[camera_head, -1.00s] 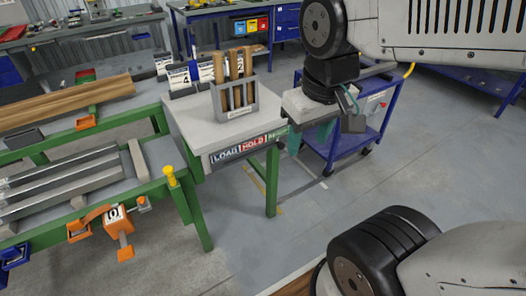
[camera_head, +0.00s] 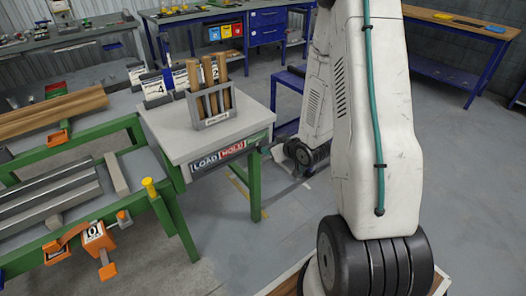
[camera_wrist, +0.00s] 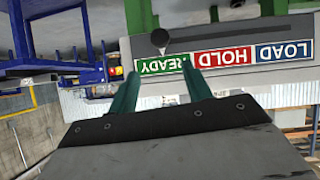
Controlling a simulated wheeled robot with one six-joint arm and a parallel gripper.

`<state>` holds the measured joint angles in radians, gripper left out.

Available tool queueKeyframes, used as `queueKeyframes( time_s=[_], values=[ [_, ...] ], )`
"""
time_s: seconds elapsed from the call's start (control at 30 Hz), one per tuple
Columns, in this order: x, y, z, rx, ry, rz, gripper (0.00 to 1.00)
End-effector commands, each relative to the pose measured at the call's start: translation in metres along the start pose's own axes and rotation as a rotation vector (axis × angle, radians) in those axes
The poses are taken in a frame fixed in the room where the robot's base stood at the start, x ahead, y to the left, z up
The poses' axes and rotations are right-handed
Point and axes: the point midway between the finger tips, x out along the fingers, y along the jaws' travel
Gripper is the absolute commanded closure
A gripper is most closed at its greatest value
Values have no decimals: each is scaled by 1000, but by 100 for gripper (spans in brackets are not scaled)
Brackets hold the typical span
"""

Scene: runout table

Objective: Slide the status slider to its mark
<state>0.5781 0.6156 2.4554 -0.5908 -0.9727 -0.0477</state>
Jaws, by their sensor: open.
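The status panel, a strip with blue LOAD, red HOLD and green READY fields, is on the front of the white-topped table (camera_head: 165,135); the strip (camera_head: 230,152) shows there in the head view. In the wrist view the strip (camera_wrist: 225,58) is upside down. A dark round knob (camera_wrist: 160,38), seemingly the slider, sits at the READY end of a dark slot. My gripper (camera_wrist: 160,70) is open, its two teal fingers apart and pointing at the READY end. The knob appears between and beyond the fingertips; contact cannot be told.
A green bench (camera_head: 70,205) with metal bars and an orange clamp (camera_head: 97,240) is at left. Floor is open in front of the table.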

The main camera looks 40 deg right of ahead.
Motion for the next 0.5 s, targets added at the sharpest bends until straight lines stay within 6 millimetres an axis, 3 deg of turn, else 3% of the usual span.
queueKeyframes(
  time_s=[0.03, 0.2, 0.37, 0.5],
  values=[
    [3, 0, 14, 22, 30, -11, 51],
    [4, -1, 30, 64, 121, -30, 51],
    [12, -2, 32, 73, 149, -36, 51],
    [33, -3, 28, 71, 151, -38, 51]
  ],
)
